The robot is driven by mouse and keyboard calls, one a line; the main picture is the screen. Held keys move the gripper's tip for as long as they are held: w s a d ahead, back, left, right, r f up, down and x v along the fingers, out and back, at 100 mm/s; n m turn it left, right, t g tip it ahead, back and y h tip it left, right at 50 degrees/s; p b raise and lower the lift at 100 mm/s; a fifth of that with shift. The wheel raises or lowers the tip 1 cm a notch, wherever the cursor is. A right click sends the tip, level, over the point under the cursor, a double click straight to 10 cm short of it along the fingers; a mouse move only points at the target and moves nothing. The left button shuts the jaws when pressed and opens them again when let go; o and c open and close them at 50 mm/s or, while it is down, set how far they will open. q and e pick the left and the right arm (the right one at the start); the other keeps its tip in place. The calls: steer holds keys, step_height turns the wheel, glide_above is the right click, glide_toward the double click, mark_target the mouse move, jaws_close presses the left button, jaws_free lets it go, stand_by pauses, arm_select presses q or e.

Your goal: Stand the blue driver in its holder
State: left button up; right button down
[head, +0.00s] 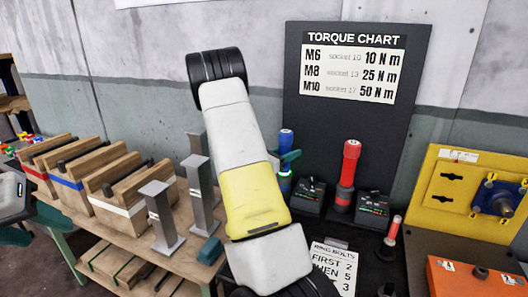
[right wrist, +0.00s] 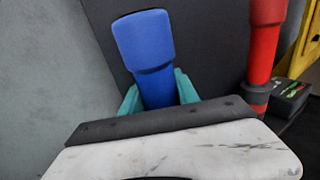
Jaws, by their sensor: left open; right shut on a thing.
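The blue driver (head: 286,138) is upright near the dark back panel, and its blue handle fills the middle of the right wrist view (right wrist: 146,45). My right gripper (head: 288,160) is shut on it, with teal fingers on both sides in the right wrist view (right wrist: 160,97). My left gripper (head: 30,225) is open at the far left edge, partly cut off and away from the driver.
A red driver (head: 350,165) stands upright to the right, near black boxes with displays (head: 308,194) (head: 373,209). A smaller red-topped tool (head: 392,232) stands further right. Grey metal stands (head: 160,218) and wooden bins (head: 122,200) are at left. The torque chart (head: 352,65) is behind.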

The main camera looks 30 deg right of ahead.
steer(key=shift+f, duration=0.1)
steer(key=c, duration=0.9)
jaws_free()
steer(key=shift+o, duration=0.4)
steer(key=shift+a+f, duration=0.1)
steer(key=shift+f, duration=0.05)
